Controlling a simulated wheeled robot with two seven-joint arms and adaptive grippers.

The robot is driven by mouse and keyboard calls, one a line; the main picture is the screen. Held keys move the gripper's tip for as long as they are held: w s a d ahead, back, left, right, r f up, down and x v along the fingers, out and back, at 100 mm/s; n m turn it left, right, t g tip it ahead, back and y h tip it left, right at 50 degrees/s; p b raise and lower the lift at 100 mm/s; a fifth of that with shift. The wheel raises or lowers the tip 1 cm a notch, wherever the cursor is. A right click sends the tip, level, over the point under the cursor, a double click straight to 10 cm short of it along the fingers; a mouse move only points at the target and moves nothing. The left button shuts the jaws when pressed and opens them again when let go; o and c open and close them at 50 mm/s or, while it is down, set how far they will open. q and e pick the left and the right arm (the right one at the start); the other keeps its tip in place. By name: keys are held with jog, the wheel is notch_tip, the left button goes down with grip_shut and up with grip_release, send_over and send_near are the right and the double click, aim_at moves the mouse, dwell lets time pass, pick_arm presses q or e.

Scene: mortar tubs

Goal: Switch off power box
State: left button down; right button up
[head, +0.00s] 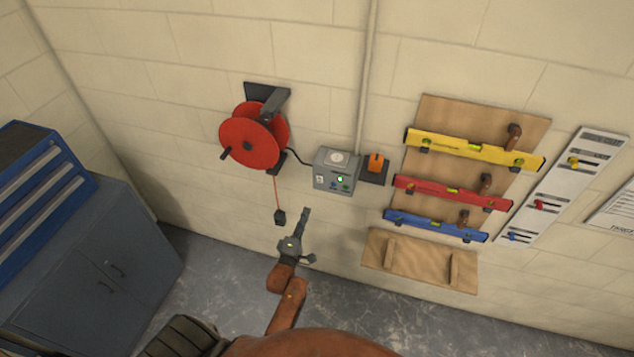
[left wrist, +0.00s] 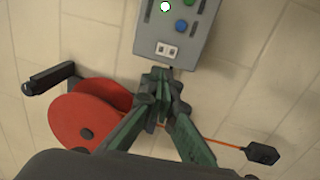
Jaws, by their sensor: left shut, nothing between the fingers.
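The power box (head: 336,172) is a grey box on the wall, with a round white dial on top and a lit green-white light and small buttons on its front. In the left wrist view the power box (left wrist: 178,30) shows at the top, with a lit light, a blue button, a green button and a pale socket panel. My left gripper (head: 306,212) is below and left of the box, apart from it in the head view. It also shows in the left wrist view (left wrist: 158,72), its fingertips together and empty, just below the box's edge. My right gripper is not visible.
A red cable reel (head: 252,140) hangs left of the box, with a black plug (head: 280,217) dangling on an orange cord. An orange switch-like item (head: 375,163) sits right of the box. Yellow, red and blue levels (head: 452,192) hang further right. A blue tool chest (head: 40,180) stands left.

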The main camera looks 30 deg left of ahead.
pick_arm(q)
jog(key=b, duration=0.6)
send_near(320, 178)
jog(key=x, duration=0.5)
jog(key=shift+w+a+f, duration=0.2)
jog(key=shift+w+f, duration=0.05)
jog(key=shift+w, duration=0.1)
jog(key=shift+w+a+r+b, duration=0.15)
jog(key=shift+w+b, duration=0.25)
jog(key=shift+w, duration=0.05)
jog(key=shift+w+r, duration=0.1)
